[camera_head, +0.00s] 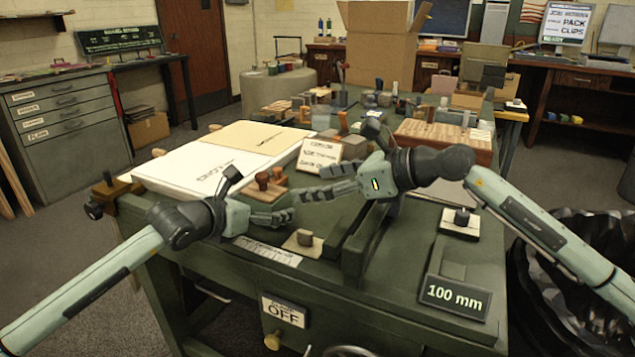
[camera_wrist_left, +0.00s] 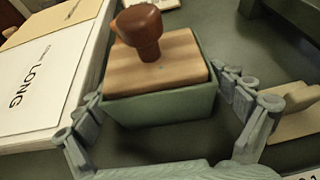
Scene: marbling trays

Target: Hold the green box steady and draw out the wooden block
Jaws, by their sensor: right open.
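The green box (camera_wrist_left: 165,108) stands on the bench, open at the top, in the left wrist view. The wooden block (camera_wrist_left: 140,72) sits in its mouth with its top above the rim; a dark reddish-brown knob (camera_wrist_left: 141,30) stands upright on it. My right gripper (camera_head: 314,186) is open and empty, above the bench right of the knob, fingers pointing left.
A white pad marked LONG (camera_head: 212,180) lies left of the box. A small block on a pale base (camera_head: 303,241) stands in front. A raised dark green rail (camera_head: 365,240) runs right of it. A lettered card (camera_head: 320,154) and several small items crowd the bench behind.

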